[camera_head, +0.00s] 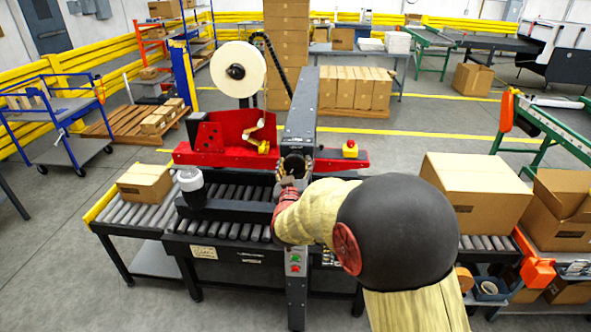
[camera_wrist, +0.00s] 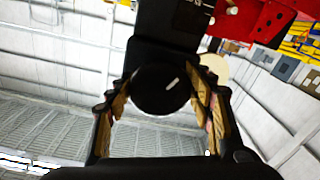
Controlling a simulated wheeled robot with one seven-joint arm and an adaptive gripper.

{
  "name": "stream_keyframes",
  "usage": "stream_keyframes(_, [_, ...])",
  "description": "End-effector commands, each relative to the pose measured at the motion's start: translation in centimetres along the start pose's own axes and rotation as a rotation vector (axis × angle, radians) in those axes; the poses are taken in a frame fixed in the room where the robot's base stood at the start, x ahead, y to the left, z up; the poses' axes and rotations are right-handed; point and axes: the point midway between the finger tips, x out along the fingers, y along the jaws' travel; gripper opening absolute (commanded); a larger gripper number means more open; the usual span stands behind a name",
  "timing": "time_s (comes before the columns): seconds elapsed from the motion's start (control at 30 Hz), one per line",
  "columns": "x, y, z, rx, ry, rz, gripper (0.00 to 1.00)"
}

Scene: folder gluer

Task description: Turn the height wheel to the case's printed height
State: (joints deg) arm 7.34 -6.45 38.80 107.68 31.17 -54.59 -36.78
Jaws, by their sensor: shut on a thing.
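The height wheel is a black round knob with a white mark, in the middle of the wrist view (camera_wrist: 150,98). My gripper (camera_wrist: 163,92) has a finger on each side of the wheel and is shut on it; the white mark slants up to the right. In the head view my gripper (camera_head: 291,172) is at the front of the machine's dark upright column (camera_head: 301,110), and my arm hides most of the wheel. A large cardboard case (camera_head: 475,185) sits on the rollers at right. Its dark printed label is too small to read.
A smaller carton (camera_head: 145,183) lies on the left rollers. The red machine head (camera_head: 222,135) with a white tape roll (camera_head: 238,70) stands behind and left of my gripper. A control box with green and red buttons (camera_head: 295,263) is below. An open carton (camera_head: 562,205) is at far right.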

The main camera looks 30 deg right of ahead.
Motion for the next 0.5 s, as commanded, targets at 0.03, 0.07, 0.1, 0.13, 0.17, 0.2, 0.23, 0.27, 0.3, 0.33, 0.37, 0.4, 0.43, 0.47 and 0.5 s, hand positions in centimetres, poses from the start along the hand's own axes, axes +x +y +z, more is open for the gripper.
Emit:
stream_keyframes(0.03, [-0.01, -0.14, 0.37, 0.036, 0.004, 0.001, 0.27])
stream_keyframes(0.07, [-0.01, -0.16, 0.41, 0.059, 0.004, 0.002, 0.27])
stream_keyframes(0.1, [-0.01, -0.2, 0.45, 0.092, 0.005, 0.001, 0.27])
stream_keyframes(0.13, [-0.01, -0.21, 0.45, 0.119, 0.006, 0.002, 0.27])
stream_keyframes(0.17, [-0.02, -0.22, 0.43, 0.146, 0.008, 0.002, 0.27])
stream_keyframes(0.2, [-0.02, -0.24, 0.44, 0.183, 0.009, 0.003, 0.27])
stream_keyframes(0.23, [-0.01, -0.27, 0.48, 0.212, 0.009, 0.003, 0.27])
stream_keyframes(0.27, [-0.01, -0.29, 0.5, 0.241, 0.009, 0.003, 0.27])
stream_keyframes(0.3, [-0.01, -0.28, 0.49, 0.28, 0.011, 0.004, 0.27])
stream_keyframes(0.33, [-0.01, -0.29, 0.47, 0.308, 0.012, 0.004, 0.27])
stream_keyframes(0.37, [-0.02, -0.31, 0.46, 0.336, 0.013, 0.004, 0.27])
stream_keyframes(0.4, [-0.02, -0.34, 0.49, 0.374, 0.013, 0.004, 0.27])
stream_keyframes(0.43, [-0.02, -0.35, 0.5, 0.403, 0.013, 0.004, 0.27])
stream_keyframes(0.47, [-0.02, -0.35, 0.51, 0.431, 0.014, 0.005, 0.27])
stream_keyframes(0.5, [-0.02, -0.36, 0.5, 0.469, 0.015, 0.006, 0.27])
